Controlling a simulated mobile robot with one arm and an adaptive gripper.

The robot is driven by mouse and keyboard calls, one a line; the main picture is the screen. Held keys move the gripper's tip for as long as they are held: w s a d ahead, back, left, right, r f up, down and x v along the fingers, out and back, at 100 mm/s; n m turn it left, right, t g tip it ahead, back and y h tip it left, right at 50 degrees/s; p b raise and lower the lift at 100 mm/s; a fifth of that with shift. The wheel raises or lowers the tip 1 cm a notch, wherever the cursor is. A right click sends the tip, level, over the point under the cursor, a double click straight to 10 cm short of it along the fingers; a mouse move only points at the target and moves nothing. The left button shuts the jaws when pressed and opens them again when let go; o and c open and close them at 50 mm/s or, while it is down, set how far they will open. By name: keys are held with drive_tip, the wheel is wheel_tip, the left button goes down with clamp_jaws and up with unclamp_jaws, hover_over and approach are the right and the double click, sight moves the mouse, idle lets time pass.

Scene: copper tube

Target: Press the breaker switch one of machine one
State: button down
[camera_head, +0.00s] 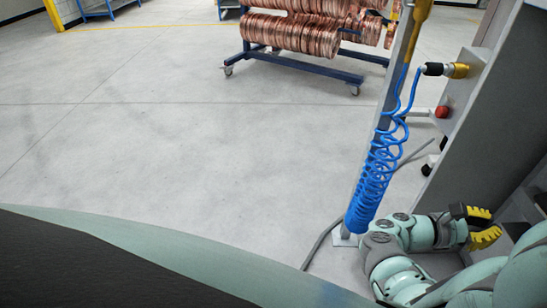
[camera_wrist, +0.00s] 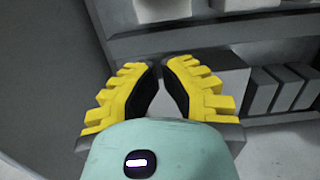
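My gripper (camera_head: 494,222) is at the lower right of the head view, beside the grey machine cabinet (camera_head: 485,110). In the wrist view, the two yellow ridged fingers of my gripper (camera_wrist: 161,66) have black inner pads. A narrow gap shows between their tips, with nothing held. Beyond the fingertips is a grey structure with a ledge (camera_wrist: 200,40) and several grey blocks (camera_wrist: 285,88) at the right. I cannot tell whether any of these is a breaker switch. No marked breaker switch can be made out in either view.
A coiled blue hose (camera_head: 375,180) hangs by a post (camera_head: 398,75) left of the cabinet. A red knob (camera_head: 441,111) and a brass fitting (camera_head: 458,70) stick out from the cabinet. A blue rack with copper coils (camera_head: 290,35) stands behind. The floor at left is clear.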

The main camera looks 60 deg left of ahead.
drive_tip(key=w+d+r, duration=0.4)
drive_tip(key=w, duration=0.2)
drive_tip(key=shift+w+d+r+b, duration=0.15)
drive_tip(key=shift+d+r+b, duration=0.15)
drive_tip(key=shift+d, duration=0.05)
idle(0.4)
drive_tip(key=shift+r+p, duration=0.15)
drive_tip(key=shift+p, duration=0.2)
drive_tip(key=shift+g+p, duration=0.3)
drive_tip(key=shift+p, duration=0.45)
